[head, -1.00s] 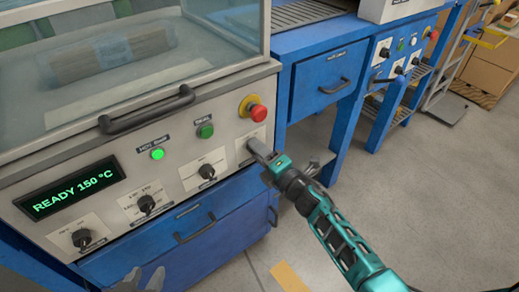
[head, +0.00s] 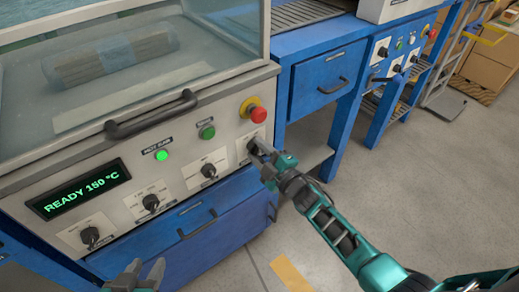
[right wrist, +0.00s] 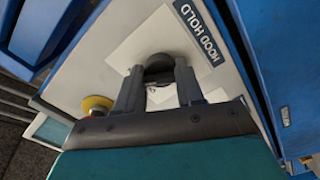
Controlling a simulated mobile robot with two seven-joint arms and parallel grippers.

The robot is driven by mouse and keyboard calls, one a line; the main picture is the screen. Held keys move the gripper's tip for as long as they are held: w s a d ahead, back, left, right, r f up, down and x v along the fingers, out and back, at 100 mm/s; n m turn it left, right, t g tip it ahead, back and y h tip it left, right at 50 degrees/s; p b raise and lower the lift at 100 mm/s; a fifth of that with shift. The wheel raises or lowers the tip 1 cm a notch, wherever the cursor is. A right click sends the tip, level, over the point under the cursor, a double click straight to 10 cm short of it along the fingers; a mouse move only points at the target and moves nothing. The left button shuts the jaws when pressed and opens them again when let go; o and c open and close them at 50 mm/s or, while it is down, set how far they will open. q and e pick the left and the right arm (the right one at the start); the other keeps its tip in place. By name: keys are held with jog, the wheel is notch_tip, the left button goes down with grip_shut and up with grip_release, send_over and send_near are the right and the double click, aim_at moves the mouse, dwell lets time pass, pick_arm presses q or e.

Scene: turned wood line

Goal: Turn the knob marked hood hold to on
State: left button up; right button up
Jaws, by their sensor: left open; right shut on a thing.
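The hood hold knob (head: 252,147) is dark and round, on a white plate at the right end of the machine's front panel. In the right wrist view the knob (right wrist: 158,66) sits between my fingers, beside the label HOOD HOLD (right wrist: 198,32). My right gripper (head: 258,149) is shut on this knob; in the wrist view its two fingers (right wrist: 158,88) stand on either side of it. The fingers hide part of the knob, and I cannot read its setting. My left gripper (head: 143,271) is open and empty at the bottom of the head view, below the panel.
The panel also has a red emergency button (head: 257,114), a green button (head: 207,132), a lit green lamp (head: 161,155), a display reading READY 150 °C (head: 82,189) and other knobs. A clear hood (head: 150,50) with a handle (head: 150,114) is above. Open floor lies right.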

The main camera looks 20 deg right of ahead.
pick_arm(q)
jog(key=shift+w+r, duration=0.1)
pick_arm(e)
jog(key=shift+d, duration=0.1)
dwell(0.4)
jog(key=o, duration=1)
jog(key=shift+o, duration=0.2)
pick_arm(q)
notch_tip(320, 180, up, 2)
jog(key=shift+r+p, duration=0.2)
jog(key=shift+p, duration=1.05)
pick_arm(e)
jog(key=v, duration=1.3)
pick_arm(q)
notch_tip(320, 180, up, 5)
jog(key=s+a+y+p, duration=0.1)
jog(key=a+p, duration=0.2)
jog(key=p, duration=0.6)
jog(key=shift+s, duration=0.3)
pick_arm(e)
jog(key=s+a+r+m+g+h, duration=0.1)
jog(key=s+r+m+g+h, duration=0.1)
jog(key=s+m, duration=0.4)
jog(key=s+a+r+m+g+h, duration=0.2)
jog(key=s+r+m+g, duration=0.2)
jog(key=m, duration=0.3)
jog(key=shift+s+r+m, duration=0.15)
jog(key=shift+s+m, duration=0.15)
jog(key=shift+s, duration=0.6)
